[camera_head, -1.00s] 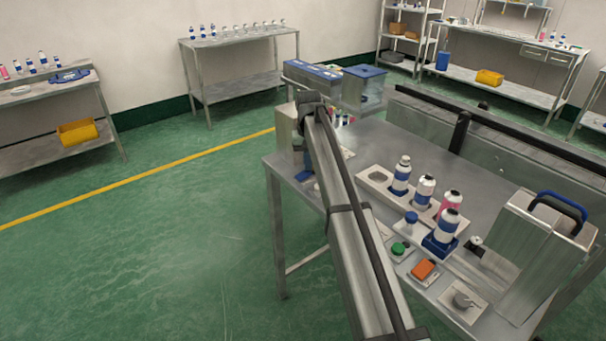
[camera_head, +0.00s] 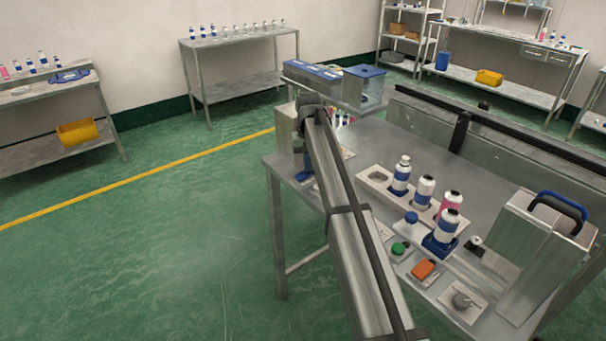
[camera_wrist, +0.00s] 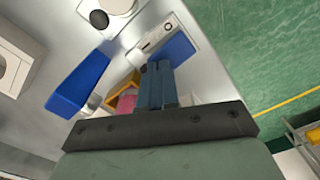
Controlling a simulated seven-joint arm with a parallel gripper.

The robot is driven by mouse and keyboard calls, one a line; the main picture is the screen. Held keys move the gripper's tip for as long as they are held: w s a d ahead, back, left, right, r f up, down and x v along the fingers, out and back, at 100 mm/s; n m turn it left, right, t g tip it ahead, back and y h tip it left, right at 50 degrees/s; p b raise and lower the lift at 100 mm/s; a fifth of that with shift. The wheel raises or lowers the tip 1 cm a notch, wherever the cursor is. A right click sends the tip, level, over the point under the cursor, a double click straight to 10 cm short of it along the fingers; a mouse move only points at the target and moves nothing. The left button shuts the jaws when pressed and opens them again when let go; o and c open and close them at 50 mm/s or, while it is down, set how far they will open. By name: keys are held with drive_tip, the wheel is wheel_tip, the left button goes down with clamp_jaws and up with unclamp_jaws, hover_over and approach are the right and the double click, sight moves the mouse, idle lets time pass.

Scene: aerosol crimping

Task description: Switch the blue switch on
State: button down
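In the wrist view, my gripper (camera_wrist: 157,70) has its two blue-grey fingers together, with nothing visible between them. Just beyond the fingertips is a blue block (camera_wrist: 178,48) beside a pale plate (camera_wrist: 152,37) with a dark slot. I take this block for the blue switch, but its on or off position cannot be told. The fingertips overlap its near end in the picture; contact cannot be told. In the head view, a blue part (camera_head: 303,176) shows at the table's left end below my arm, and my gripper is mostly hidden there.
A larger blue slab (camera_wrist: 78,85) lies left of my fingers. A yellow and pink item (camera_wrist: 125,100) is partly hidden behind them. On the metal table (camera_head: 385,140) stand a bottle rack (camera_head: 376,178), a green button (camera_head: 398,248), an orange switch (camera_head: 424,269) and a metal housing (camera_head: 535,245).

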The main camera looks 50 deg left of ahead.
drive_tip(key=shift+f, duration=0.25)
drive_tip(key=shift+r, duration=0.1)
idle(0.3)
wheel_tip(320, 180, up, 10)
drive_tip(key=shift+r, duration=0.2)
idle(1.2)
idle(0.4)
